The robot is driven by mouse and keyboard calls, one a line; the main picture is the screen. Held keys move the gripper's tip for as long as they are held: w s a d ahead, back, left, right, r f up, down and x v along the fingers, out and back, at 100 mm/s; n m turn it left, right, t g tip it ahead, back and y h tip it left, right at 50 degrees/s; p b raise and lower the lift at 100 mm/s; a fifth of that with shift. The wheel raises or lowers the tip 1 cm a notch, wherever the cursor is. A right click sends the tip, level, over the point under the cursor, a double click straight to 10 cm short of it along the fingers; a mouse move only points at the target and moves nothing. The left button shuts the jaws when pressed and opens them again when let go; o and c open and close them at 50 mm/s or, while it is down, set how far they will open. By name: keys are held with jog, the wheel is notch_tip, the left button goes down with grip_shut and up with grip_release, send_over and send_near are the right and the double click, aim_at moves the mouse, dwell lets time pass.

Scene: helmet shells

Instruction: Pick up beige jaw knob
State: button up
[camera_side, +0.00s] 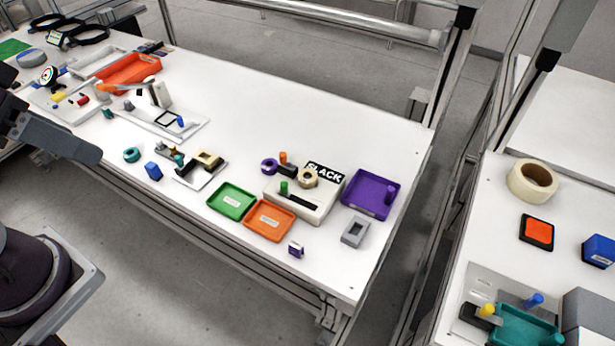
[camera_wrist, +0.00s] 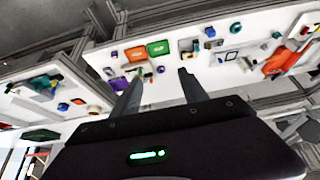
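A round beige knob (camera_side: 308,178) sits on the white fixture block (camera_side: 322,209) marked SLACK, towards the right end of the long white table. A second beige piece (camera_side: 208,159) rests on a small white plate in the middle of the table; which one is the jaw knob I cannot tell for certain. My gripper (camera_wrist: 160,75) shows in the wrist view with its two fingers wide apart and nothing between them. It is high above and well away from the table. The white fixture is small in the wrist view, and the knob on it is hard to make out.
Green (camera_side: 232,201), orange (camera_side: 269,220) and purple (camera_side: 370,195) trays surround the fixture. A purple ring (camera_side: 269,166) and an orange peg (camera_side: 283,158) stand close to the knob. A grey block (camera_side: 355,232) is at the right. The table's back right is clear.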

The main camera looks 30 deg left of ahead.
jog(key=w+d+f+n+g+h, duration=0.2)
jog(key=w+d+n+g+h, duration=0.15)
jog(key=w, duration=0.85)
jog(key=n+g+h, duration=0.4)
jog(key=n+h, duration=0.2)
jog(key=n, duration=0.3)
send_near(309, 177)
jog(key=s+r, duration=0.6)
jog(key=r, duration=0.2)
jog(key=w+f+n+h, duration=0.1)
jog(key=f, duration=0.2)
jog(key=w+f+n+t+h, duration=0.1)
jog(key=w+f+n, duration=0.1)
jog(key=f, duration=0.2)
jog(key=w+a+f+n+t+h, duration=0.1)
jog(key=f+n+h, duration=0.1)
jog(key=f, duration=0.2)
jog(key=shift+w+a+n, duration=0.15)
jog(key=shift+w+n, duration=0.1)
jog(key=x, duration=0.7)
grip_shut()
